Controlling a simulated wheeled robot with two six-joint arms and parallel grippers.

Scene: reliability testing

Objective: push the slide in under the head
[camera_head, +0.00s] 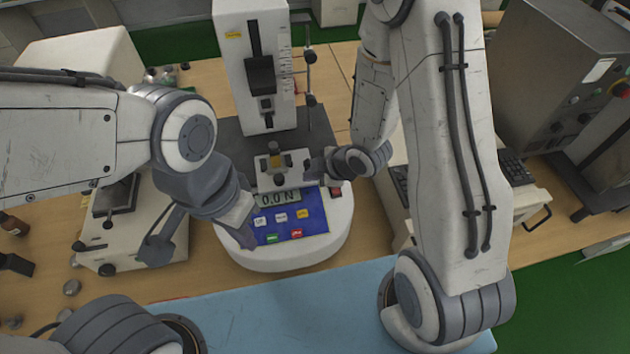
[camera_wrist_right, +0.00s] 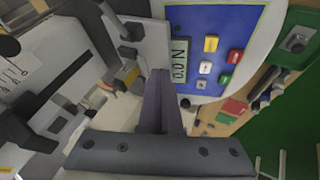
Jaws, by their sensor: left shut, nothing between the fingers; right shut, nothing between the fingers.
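The tester (camera_head: 290,255) has a blue panel reading "0.0 N" and a white column behind it. The dark head (camera_head: 262,78) sits on the column, above the base. A pale slide (camera_head: 292,172) with a yellow piece (camera_head: 275,160) on it stands behind the display; the yellow piece also shows in the right wrist view (camera_wrist_right: 130,74). My right gripper (camera_head: 312,168) is shut and empty just right of the slide; its fingers (camera_wrist_right: 158,78) are close to it, contact unclear. My left gripper (camera_head: 246,238) is shut and empty over the panel's left edge.
A blue mat (camera_head: 290,310) lies in front of the tester. A beige device (camera_head: 135,235) stands to its left, with small loose parts nearby. A grey cabinet (camera_head: 560,70) stands at the right. My right arm hides part of the bench.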

